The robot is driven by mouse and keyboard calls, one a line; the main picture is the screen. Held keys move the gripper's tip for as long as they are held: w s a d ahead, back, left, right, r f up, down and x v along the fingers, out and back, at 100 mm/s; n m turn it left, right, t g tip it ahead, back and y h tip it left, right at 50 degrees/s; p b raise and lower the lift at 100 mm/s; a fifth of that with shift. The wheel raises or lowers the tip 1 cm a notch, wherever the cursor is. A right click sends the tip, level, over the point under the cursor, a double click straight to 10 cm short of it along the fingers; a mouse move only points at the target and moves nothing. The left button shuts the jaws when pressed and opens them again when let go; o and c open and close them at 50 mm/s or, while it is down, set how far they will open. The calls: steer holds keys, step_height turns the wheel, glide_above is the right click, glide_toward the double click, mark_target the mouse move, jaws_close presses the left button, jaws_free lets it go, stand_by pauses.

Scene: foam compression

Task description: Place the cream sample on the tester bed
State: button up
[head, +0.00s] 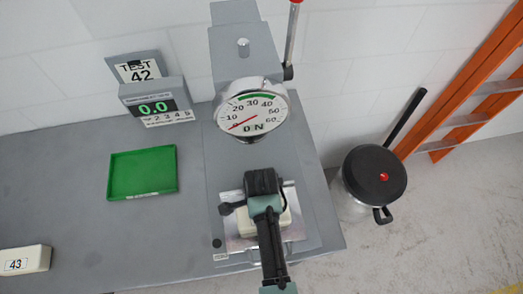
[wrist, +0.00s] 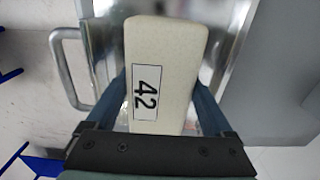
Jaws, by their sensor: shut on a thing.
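The cream sample labelled 42 (wrist: 165,72) is between the two fingers of my gripper (wrist: 163,110) in the wrist view. My gripper is shut on its sides. In the head view the gripper (head: 266,208) is over the metal tester bed (head: 236,240), and part of the cream sample (head: 284,221) shows under it. The bed plate also shows behind the sample in the wrist view (wrist: 108,50). I cannot tell whether the sample touches the bed. The tester's dial (head: 252,112) stands behind the bed, its needle near 0.
A green tray (head: 143,172) lies empty on the grey bench (head: 75,210). A cream block labelled 43 (head: 24,260) is at the lower left. A display (head: 155,103) reads 0.0 below a TEST 42 sign (head: 140,68). A lidded bin (head: 374,175) and orange ladder (head: 465,85) stand right.

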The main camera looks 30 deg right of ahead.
steer(key=shift+f, duration=0.1)
steer(key=o, duration=1)
steer(key=shift+o, duration=0.2)
step_height(320, 180, up, 12)
steer(key=b, duration=0.1)
